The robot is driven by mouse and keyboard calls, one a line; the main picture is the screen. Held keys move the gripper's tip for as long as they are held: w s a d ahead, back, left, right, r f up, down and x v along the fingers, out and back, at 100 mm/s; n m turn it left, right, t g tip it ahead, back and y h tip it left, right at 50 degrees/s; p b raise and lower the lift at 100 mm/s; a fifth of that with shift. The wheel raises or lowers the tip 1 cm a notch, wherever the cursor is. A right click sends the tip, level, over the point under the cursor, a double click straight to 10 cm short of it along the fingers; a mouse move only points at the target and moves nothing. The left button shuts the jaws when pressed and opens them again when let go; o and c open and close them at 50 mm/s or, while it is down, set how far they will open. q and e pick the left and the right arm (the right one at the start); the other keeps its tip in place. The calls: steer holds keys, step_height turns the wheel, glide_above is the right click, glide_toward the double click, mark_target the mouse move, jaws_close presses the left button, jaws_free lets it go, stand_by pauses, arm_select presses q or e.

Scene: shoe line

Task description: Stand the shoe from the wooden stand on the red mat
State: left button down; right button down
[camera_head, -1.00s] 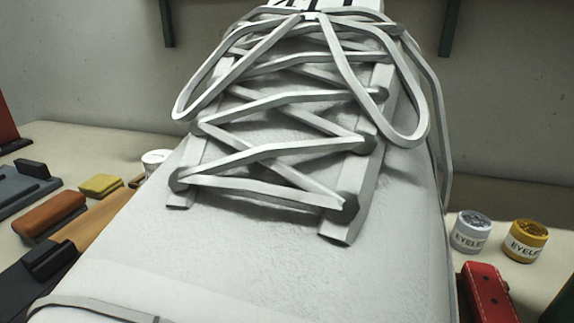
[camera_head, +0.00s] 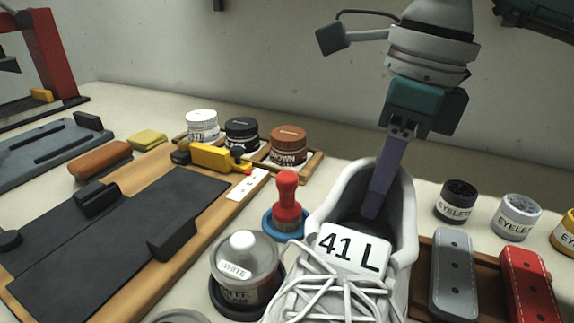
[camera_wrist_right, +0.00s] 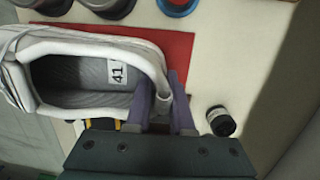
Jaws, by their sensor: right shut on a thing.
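The white lace-up shoe (camera_head: 345,262) is at the bottom centre of the head view, its tongue tag reading "41 L". My right gripper (camera_head: 372,205) comes down from above at the heel, with a purple finger inside the opening. In the right wrist view the two fingers (camera_wrist_right: 165,103) pinch the heel wall of the shoe (camera_wrist_right: 85,75). The red mat (camera_wrist_right: 180,60) shows below and beside the shoe there. I cannot tell whether the sole touches it. The wooden stand is not clearly identifiable. My left gripper is out of view.
A red-handled stamp (camera_head: 287,203) and a jar marked "WHITE" (camera_head: 243,268) stand close left of the shoe. Grey (camera_head: 453,275) and red (camera_head: 530,285) handles lie to its right, with eyelet jars (camera_head: 457,202) behind. In the wrist view a black jar (camera_wrist_right: 221,121) stands beside the mat.

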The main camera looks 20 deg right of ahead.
step_height(320, 180, down, 4)
steer(key=shift+s+r, duration=0.1)
steer(key=c, duration=1.2)
jaws_free()
steer(key=shift+f+b, duration=0.2)
steer(key=shift+b, duration=0.15)
steer(key=shift+c, duration=0.2)
steer(key=o, duration=0.5)
steer(key=shift+c, duration=0.2)
steer(key=shift+r, duration=0.1)
